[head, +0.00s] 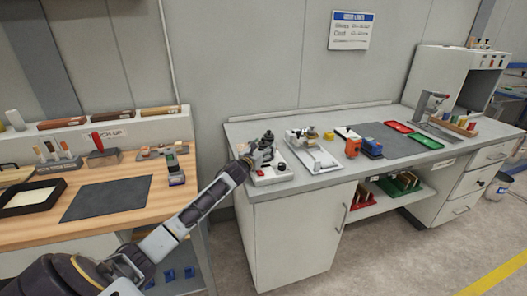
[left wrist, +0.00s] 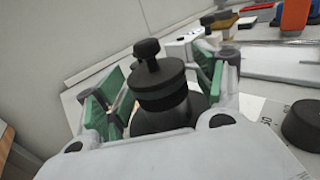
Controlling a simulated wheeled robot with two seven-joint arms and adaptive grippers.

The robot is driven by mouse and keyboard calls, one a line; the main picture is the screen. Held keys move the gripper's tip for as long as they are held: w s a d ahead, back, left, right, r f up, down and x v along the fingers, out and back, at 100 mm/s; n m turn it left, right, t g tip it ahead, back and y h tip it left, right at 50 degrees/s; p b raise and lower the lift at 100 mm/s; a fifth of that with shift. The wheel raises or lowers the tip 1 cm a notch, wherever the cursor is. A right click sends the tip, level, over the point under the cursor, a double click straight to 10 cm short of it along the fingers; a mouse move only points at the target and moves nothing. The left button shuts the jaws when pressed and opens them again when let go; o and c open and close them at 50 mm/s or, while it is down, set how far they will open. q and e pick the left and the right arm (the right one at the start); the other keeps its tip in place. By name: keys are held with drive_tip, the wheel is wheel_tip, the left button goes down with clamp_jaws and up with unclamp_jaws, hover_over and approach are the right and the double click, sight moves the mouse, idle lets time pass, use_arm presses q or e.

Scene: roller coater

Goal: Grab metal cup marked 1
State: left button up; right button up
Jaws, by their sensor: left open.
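My left gripper (head: 262,153) reaches over the left end of the grey bench. In the left wrist view its green-padded fingers (left wrist: 160,88) stand open on either side of a dark, round, stepped piece with a knob on top (left wrist: 162,92). The piece is upright, and I cannot tell whether the pads touch it. No number is readable on it, so I cannot confirm that it is the metal cup marked 1. Its lower part is hidden by the gripper body. My right gripper is not in view.
A light base unit with a red button (head: 281,167) sits under the gripper. A white plate device (head: 312,155), an orange item (head: 352,148) and a blue item (head: 371,148) stand to the right. A dark round knob (left wrist: 302,124) is close on the right. A wall is behind.

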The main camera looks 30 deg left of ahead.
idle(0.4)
use_arm(q)
drive_tip(key=shift+r, duration=0.1)
drive_tip(key=c, duration=1.2)
